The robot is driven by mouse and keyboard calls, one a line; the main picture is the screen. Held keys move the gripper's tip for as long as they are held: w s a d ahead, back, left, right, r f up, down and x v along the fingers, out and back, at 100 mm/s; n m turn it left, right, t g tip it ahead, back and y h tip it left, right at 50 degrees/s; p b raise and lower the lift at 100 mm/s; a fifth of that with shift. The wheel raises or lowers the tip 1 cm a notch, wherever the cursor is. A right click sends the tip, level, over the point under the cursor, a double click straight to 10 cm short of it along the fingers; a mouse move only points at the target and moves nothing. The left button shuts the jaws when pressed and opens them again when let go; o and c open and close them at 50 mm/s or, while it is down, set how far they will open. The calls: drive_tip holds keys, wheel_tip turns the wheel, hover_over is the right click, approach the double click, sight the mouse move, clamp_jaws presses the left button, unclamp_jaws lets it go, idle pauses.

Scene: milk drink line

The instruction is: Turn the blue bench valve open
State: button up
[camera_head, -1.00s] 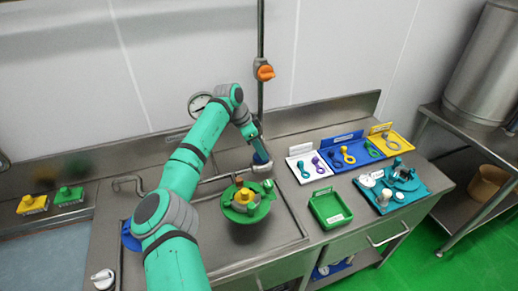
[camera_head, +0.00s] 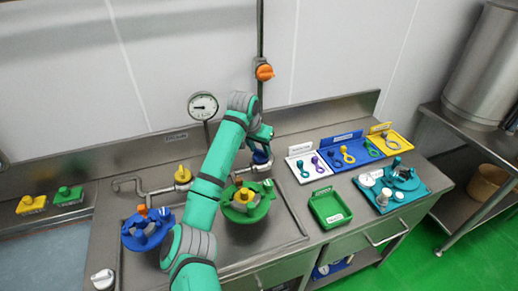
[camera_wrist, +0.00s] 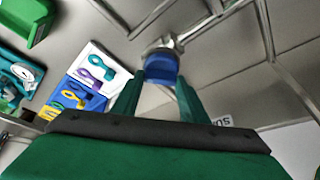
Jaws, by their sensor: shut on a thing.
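The blue bench valve (camera_head: 261,157) sits on the bench behind the sink, mostly hidden by my arm in the head view. In the wrist view its blue handle (camera_wrist: 160,70) lies between my two green fingers, with a metal pipe fitting just beyond it. My gripper (camera_wrist: 160,84) is shut on this handle. In the head view my gripper (camera_head: 260,150) comes down on the valve from above. How far the handle is turned cannot be told.
A yellow valve (camera_head: 183,174) stands on the pipe to the left. A blue part (camera_head: 133,243) and a green part (camera_head: 262,208) lie in the sink. A green tray (camera_head: 318,212), small tool trays and a teal tray (camera_head: 421,187) are at right. A gauge (camera_head: 203,106) is behind.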

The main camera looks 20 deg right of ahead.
drive_tip(key=n+y, duration=0.1)
drive_tip(key=n, duration=0.1)
drive_tip(key=n+t+y, duration=0.1)
drive_tip(key=n, duration=0.2)
drive_tip(key=shift+s+d+n, duration=0.15)
drive_tip(key=shift+n, duration=0.15)
drive_tip(key=shift+n+y, duration=0.8)
drive_tip(key=shift+n, duration=1.2)
drive_tip(key=o, duration=1.1)
drive_tip(key=shift+d, duration=0.1)
drive_tip(key=v, duration=1)
drive_tip(key=shift+s+r, duration=0.3)
drive_tip(key=shift+r, duration=0.05)
